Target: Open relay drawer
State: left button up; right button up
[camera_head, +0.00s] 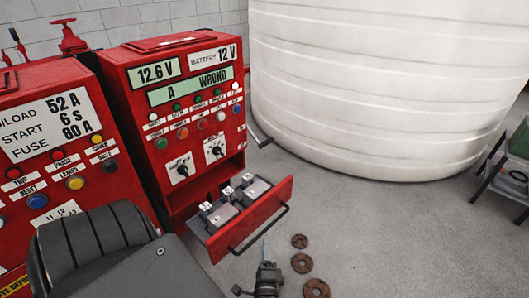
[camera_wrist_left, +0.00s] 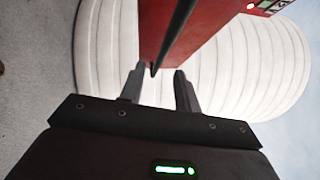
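The relay drawer (camera_head: 250,219) is pulled out from the lower front of the red control cabinet (camera_head: 188,105). Several pale relay blocks sit inside it. A black bar handle (camera_head: 262,231) runs along its red front. My left gripper (camera_head: 266,255) is just below and in front of the handle, partly cut off by the frame's bottom edge. In the left wrist view the gripper's two fingers (camera_wrist_left: 159,78) are apart. The dark handle bar (camera_wrist_left: 177,32) runs down in the picture to the gap between the fingertips; whether it touches them I cannot tell. My right gripper is not in view.
A second red panel (camera_head: 55,140) stands at the left, behind my dark arm. A large white ribbed tank (camera_head: 380,90) fills the back. Several rusty rings (camera_head: 301,263) lie on the floor right of the gripper. Grey floor (camera_head: 400,235) is open at the right.

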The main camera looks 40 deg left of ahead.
pick_arm(q)
jog(key=shift+b+v, duration=0.35)
jog(key=shift+v, duration=1.75)
jog(key=s+d+f+n+g+h, duration=0.1)
jog(key=d+f+n+h, duration=0.2)
jog(key=f, duration=0.6)
jog(key=s+d+f+n+g+h, duration=0.1)
jog(key=s+d+f+g+h, duration=0.2)
jog(key=f, duration=0.6)
jog(key=d+f+n+h, duration=0.25)
jog(key=f+h, duration=0.25)
jog(key=f, duration=0.4)
jog(key=s+f+n+g+h, duration=0.1)
jog(key=s+f+g+h, duration=0.35)
jog(key=s+f, duration=0.85)
jog(key=s+a+f+g+y, duration=0.1)
jog(key=s+a+g, duration=0.3)
jog(key=s, duration=0.7)
jog(key=shift+s+a, duration=0.25)
jog(key=shift+a, duration=0.7)
